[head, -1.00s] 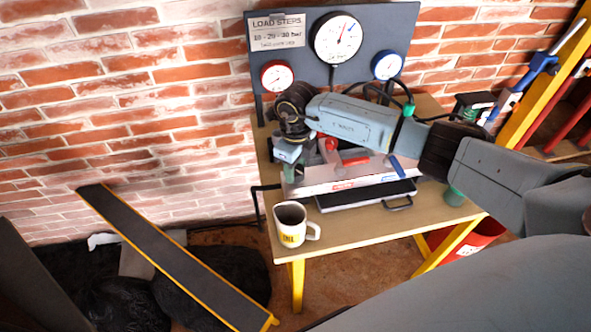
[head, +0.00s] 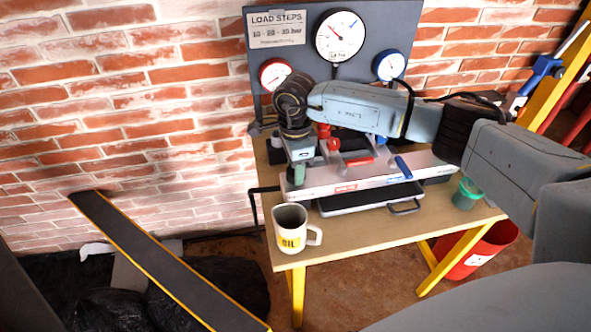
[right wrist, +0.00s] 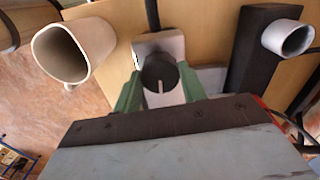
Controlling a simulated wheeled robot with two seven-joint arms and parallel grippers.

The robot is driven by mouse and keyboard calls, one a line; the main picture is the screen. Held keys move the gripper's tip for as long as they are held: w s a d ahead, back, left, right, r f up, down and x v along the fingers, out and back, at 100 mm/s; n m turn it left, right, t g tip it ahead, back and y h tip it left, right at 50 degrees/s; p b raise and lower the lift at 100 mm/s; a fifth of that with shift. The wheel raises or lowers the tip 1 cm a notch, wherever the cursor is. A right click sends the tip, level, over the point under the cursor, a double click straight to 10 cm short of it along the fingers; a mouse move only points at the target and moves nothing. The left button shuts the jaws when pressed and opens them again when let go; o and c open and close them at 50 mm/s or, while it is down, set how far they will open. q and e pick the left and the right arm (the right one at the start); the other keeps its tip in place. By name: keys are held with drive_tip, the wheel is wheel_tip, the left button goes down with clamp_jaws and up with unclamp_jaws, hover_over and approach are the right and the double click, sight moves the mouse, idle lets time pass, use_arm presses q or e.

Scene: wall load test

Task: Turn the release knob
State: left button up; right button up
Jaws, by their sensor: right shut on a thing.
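The release knob (right wrist: 158,72) is a dark round knob with a pale line on its face, seen in the right wrist view at the end of a grey pump body. My right gripper (right wrist: 158,88) has its green fingers on either side of the knob, shut on it. In the head view my right gripper (head: 298,174) points down at the left end of the long silver pump (head: 345,183); the knob is hidden there by the gripper. My left gripper is not in view.
A white mug (head: 288,230) stands close to the gripper at the table's (head: 350,245) front left. A green cup (head: 466,194) stands at the right. A gauge panel (head: 290,52) rises behind. A red bucket (head: 478,248) is on the floor.

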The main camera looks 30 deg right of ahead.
drive_tip(key=shift+n, duration=0.4)
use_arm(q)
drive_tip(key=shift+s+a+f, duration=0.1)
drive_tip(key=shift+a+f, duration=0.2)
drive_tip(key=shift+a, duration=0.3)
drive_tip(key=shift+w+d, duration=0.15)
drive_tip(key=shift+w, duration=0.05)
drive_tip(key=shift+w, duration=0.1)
use_arm(e)
drive_tip(key=o, duration=1)
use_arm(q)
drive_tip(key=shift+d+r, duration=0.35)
use_arm(e)
wheel_tip(320, 180, up, 14)
drive_tip(key=shift+w+f, duration=0.1)
drive_tip(key=shift+f, duration=0.15)
drive_tip(key=shift+f, duration=0.1)
